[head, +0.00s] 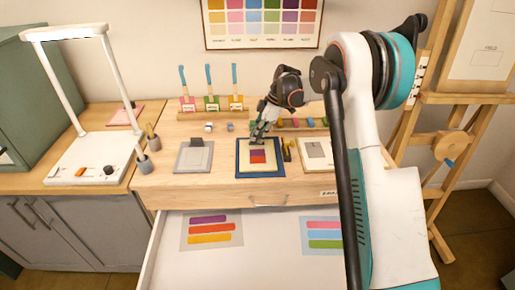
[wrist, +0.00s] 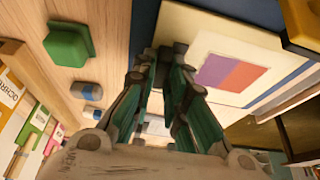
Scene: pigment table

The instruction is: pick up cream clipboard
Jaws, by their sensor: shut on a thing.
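The cream clipboard (head: 243,171) lies on a dark blue mat (head: 239,177) at the front middle of the wooden table, with a purple and orange-red card on it. In the wrist view the clipboard (wrist: 210,48) is to the right of the fingers, its card facing the camera. My gripper (head: 258,138) is at the clipboard's back edge, pointing down, and is shut on it. In the wrist view my gripper (wrist: 168,75) shows its two green-padded fingers reaching the clipboard's edge. The exact grip spot is hidden by the fingers.
A grey clipboard (head: 192,162) lies to the left, and a pale board (head: 314,149) to the right. Dark and yellow pieces (head: 287,150) stand close beside the mat. A green block (wrist: 68,44) is near my gripper. An open drawer (head: 265,240) extends in front.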

